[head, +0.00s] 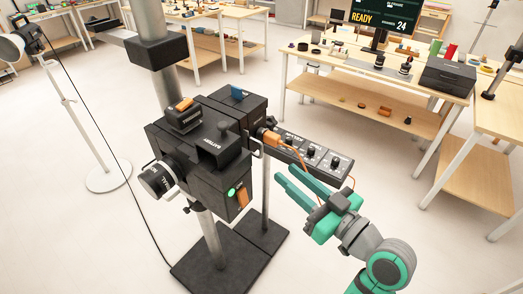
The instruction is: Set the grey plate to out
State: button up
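A black camera-like rig (205,150) stands on a column at the middle, with a lens (160,178) at its left and a block marked BATTERY on top. I cannot tell for certain which part is the grey plate; no plate marked "out" is readable. A long control strip (312,153) with grey faces and several black knobs juts from the rig to the right. My green gripper (284,174) is just below and in front of this strip. Its two fingers point up-left toward the rig, with a gap between them and nothing visible inside.
An orange cable (302,150) runs along the strip and hangs toward my gripper. The rig has a blue tab (237,92), an orange lever (242,197) and a lit green button (231,193). A lamp stand (88,125) stands left; benches (330,92) stand behind. The left floor is mostly clear.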

aim_at(262, 155)
jog(key=shift+n+g+y, duration=0.4)
jog(key=shift+n+g, duration=0.1)
jog(key=shift+n, duration=0.3)
jog(key=x, duration=0.3)
jog(key=r+x, duration=0.1)
jog(key=x, duration=0.2)
jog(key=r+x, duration=0.1)
jog(key=x, duration=0.3)
jog(key=shift+s+a+r, duration=0.1)
jog(key=shift+s+a, duration=0.05)
grip_shut()
